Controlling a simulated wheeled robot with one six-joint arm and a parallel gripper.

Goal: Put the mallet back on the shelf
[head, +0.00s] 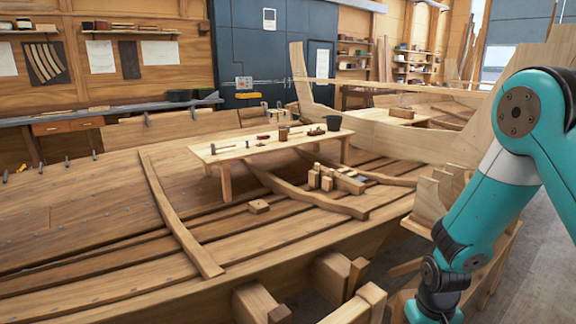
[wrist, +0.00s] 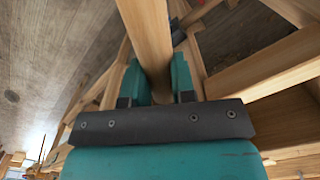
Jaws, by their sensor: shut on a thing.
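In the wrist view my gripper (wrist: 160,75) is shut on a pale wooden shaft, which I take for the mallet's handle (wrist: 148,35). The shaft runs between the two teal fingers and out of the top of the picture. No mallet head shows. In the head view my arm reaches down at the right, and the gripper is below the picture edge. A wall shelf (head: 125,34) with small items is at the back left, and shelves (head: 415,52) with several items are at the back right. I cannot tell which is the mallet's shelf.
The planked clinker hull (head: 90,205) fills the left and middle. Timber frames are close around my gripper. Grey floor (head: 535,230) is free at the right.

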